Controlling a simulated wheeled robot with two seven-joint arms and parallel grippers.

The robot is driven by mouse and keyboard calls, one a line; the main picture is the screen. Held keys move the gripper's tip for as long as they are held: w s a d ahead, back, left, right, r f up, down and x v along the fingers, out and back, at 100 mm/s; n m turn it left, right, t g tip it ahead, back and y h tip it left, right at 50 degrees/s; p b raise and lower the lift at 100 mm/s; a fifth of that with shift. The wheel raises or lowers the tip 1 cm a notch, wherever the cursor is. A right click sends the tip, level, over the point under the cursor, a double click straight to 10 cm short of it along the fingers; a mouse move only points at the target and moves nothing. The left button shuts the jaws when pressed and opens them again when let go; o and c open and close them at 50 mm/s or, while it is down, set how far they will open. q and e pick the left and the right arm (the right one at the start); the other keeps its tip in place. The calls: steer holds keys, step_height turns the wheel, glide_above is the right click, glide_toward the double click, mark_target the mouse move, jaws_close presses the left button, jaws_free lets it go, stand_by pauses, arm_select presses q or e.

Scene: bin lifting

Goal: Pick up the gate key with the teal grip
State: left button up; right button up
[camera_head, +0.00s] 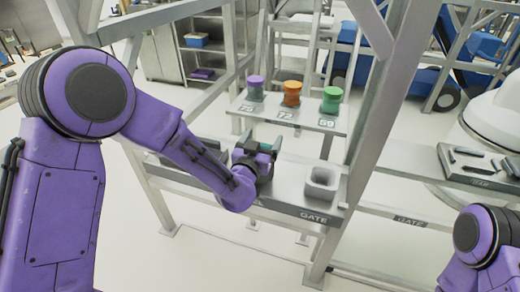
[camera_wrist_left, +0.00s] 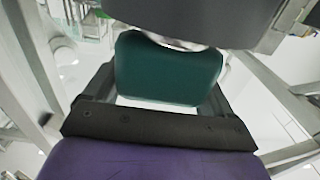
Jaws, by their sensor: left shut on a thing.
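The gate key's teal grip (camera_wrist_left: 168,70) fills the middle of the left wrist view, between the fingers of my left gripper (camera_head: 262,152). The gripper is shut on it. In the head view only a small bit of the teal grip (camera_head: 266,147) shows at the gripper, above the shelf marked GATE. The rest of the key is hidden by the gripper and the grip, so I cannot tell whether it touches the shelf. My right gripper is out of view.
A grey square socket (camera_head: 322,184) stands on the GATE shelf (camera_head: 300,212), right of my left gripper. Purple (camera_head: 255,88), orange (camera_head: 292,93) and green (camera_head: 331,99) knobs stand on a numbered shelf behind. Metal posts frame the space. A tray (camera_head: 478,166) with dark items is at right.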

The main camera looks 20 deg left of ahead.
arm_select(q)
step_height(320, 180, up, 3)
steer(key=shift+w+r, duration=0.1)
steer(key=shift+r, duration=0.1)
steer(key=s+d+r, duration=0.9)
steer(key=s+d, duration=0.1)
steer(key=shift+r, duration=0.3)
step_height(320, 180, up, 6)
steer(key=p, duration=0.6)
